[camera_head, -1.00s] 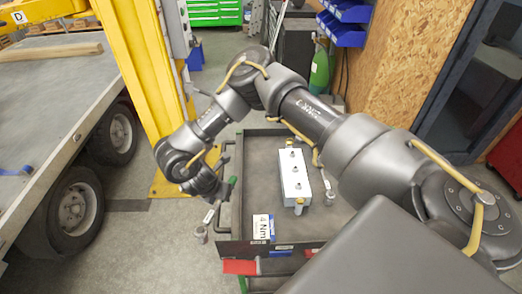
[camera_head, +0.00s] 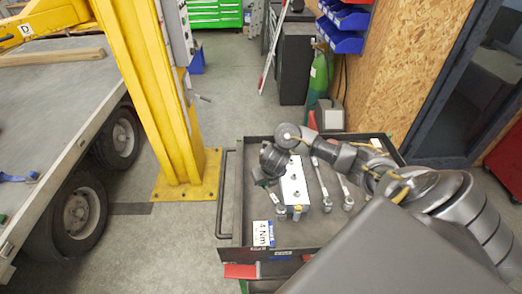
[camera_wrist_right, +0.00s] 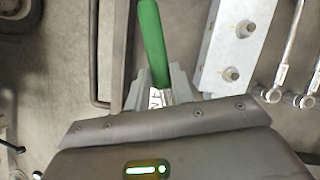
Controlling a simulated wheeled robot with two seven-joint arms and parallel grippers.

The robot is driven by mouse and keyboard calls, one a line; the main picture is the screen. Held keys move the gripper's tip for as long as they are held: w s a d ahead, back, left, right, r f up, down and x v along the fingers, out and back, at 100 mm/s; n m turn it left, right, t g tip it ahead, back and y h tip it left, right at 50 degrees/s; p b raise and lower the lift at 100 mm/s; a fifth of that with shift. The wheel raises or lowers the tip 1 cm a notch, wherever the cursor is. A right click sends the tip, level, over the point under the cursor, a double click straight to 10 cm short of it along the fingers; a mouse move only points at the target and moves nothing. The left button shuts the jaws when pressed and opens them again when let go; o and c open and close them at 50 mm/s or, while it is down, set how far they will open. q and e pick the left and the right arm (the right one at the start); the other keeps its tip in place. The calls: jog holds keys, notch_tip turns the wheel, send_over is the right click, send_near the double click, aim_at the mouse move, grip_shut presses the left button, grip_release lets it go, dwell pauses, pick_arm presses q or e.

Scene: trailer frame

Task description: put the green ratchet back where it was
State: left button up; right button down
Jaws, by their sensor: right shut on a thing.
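The green ratchet shows its green handle (camera_wrist_right: 152,45) in the right wrist view, pointing away between the fingers, with a metal part below it. My right gripper (camera_wrist_right: 155,95) is shut on it. In the head view my right gripper (camera_head: 264,178) is over the left part of the cart's tray, just left of a pale block with studs (camera_head: 293,180). The ratchet's metal head (camera_head: 279,212) shows below the gripper, near the block's front end. I cannot tell if it touches the tray. My left gripper is not in view.
The cart tray (camera_head: 240,205) has a raised rim and a side handle. Two metal ratchets (camera_head: 327,203) lie right of the block. A "4 Nm" card (camera_head: 263,233) is at the front left. A yellow post (camera_head: 170,110) and trailer (camera_head: 50,120) stand left.

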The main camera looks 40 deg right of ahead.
jog(key=shift+d, duration=0.25)
jog(key=w+d+f+b, duration=0.2)
jog(key=w+b, duration=0.1)
jog(key=b, duration=0.1)
jog(key=w+d+f+b, duration=0.1)
jog(key=w+f+b, duration=0.2)
jog(key=w+b, duration=0.1)
jog(key=w+d+f+b, duration=0.2)
jog(key=w+f+b, duration=0.1)
jog(key=b, duration=0.1)
jog(key=shift+w+d+f+b, duration=0.25)
jog(key=shift+w+d+b, duration=0.05)
jog(key=shift+w+d, duration=0.1)
jog(key=shift+w+d+f, duration=0.3)
jog(key=shift+w+f, duration=0.1)
jog(key=shift+w, duration=0.15)
jog(key=shift+w+f+b, duration=0.1)
jog(key=shift+f+b, duration=0.2)
jog(key=shift+b, duration=0.1)
jog(key=shift+w+d+f, duration=0.1)
jog(key=shift+f, duration=1.45)
jog(key=c, duration=1.2)
grip_release()
